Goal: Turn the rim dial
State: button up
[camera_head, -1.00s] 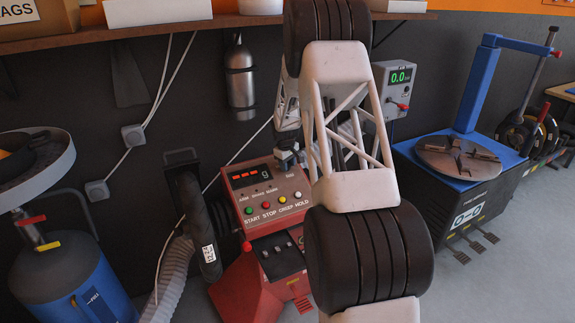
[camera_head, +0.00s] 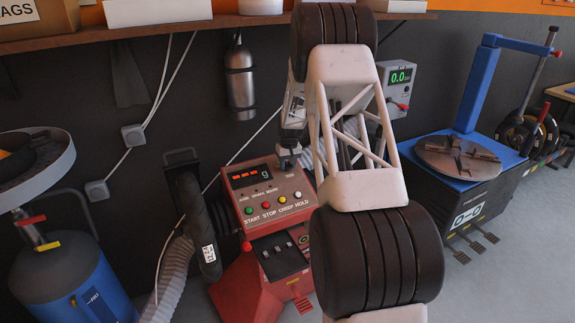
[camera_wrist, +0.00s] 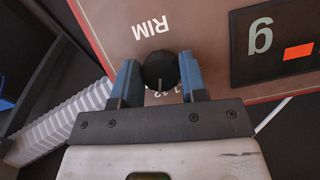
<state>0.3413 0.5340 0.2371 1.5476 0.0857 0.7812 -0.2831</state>
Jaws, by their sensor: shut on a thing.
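The rim dial (camera_wrist: 160,72) is a dark round knob with a pale pointer line, on the red panel beside the printed word RIM. In the wrist view my gripper (camera_wrist: 159,66) has its two blue fingers on either side of the dial, closed on it. The pointer line faces the gripper's palm, and part of the scale beneath is hidden by the gripper. In the head view the dial is hidden behind my gripper (camera_head: 288,155) at the upper right of the red control panel (camera_head: 285,215).
The panel has a display (camera_head: 250,176) with red dashes and a row of coloured buttons (camera_head: 263,205). A ribbed grey hose and a black bar stand left of the machine. A wall gauge box (camera_head: 397,88) and a blue tyre changer (camera_head: 465,150) are on the right.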

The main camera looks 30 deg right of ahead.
aim_at(289, 166)
jog(key=o, duration=0.9)
jog(key=shift+s+d+r, duration=0.1)
jog(key=shift+r, duration=1.85)
jog(key=shift+s+d+r, duration=0.1)
jog(key=shift+r, duration=1.85)
